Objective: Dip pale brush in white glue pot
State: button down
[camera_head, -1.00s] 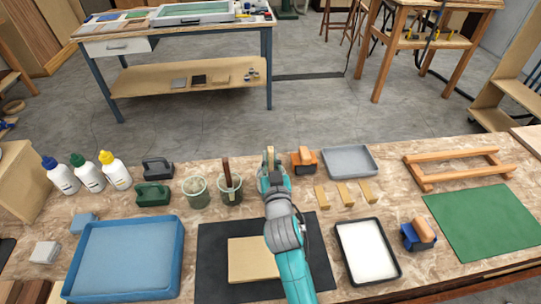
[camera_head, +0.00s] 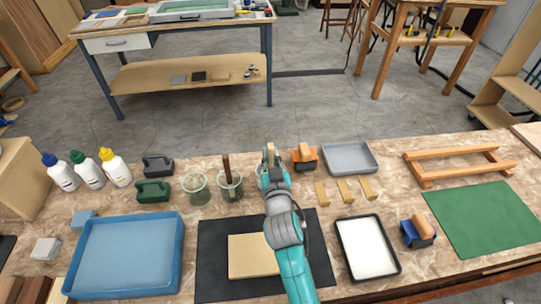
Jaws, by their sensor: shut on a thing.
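My gripper (camera_head: 269,166) is at the back middle of the bench, just right of two pots. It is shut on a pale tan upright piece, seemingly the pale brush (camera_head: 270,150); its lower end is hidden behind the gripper. One greenish, see-through pot (camera_head: 196,190) stands at the left with no handle in it. A second similar pot (camera_head: 230,190) stands between it and my gripper, with a dark brown handle (camera_head: 226,167) upright in it. I cannot tell which pot holds white glue.
Right of my gripper are an orange-and-black tool (camera_head: 304,158), a grey tray (camera_head: 350,145) and pale wood blocks (camera_head: 340,191). Green (camera_head: 153,190) and dark (camera_head: 158,166) tools and capped bottles (camera_head: 88,171) stand left of the pots. A black-rimmed white tray (camera_head: 340,235) lies in front.

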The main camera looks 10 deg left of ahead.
jog(key=shift+r, duration=5.55)
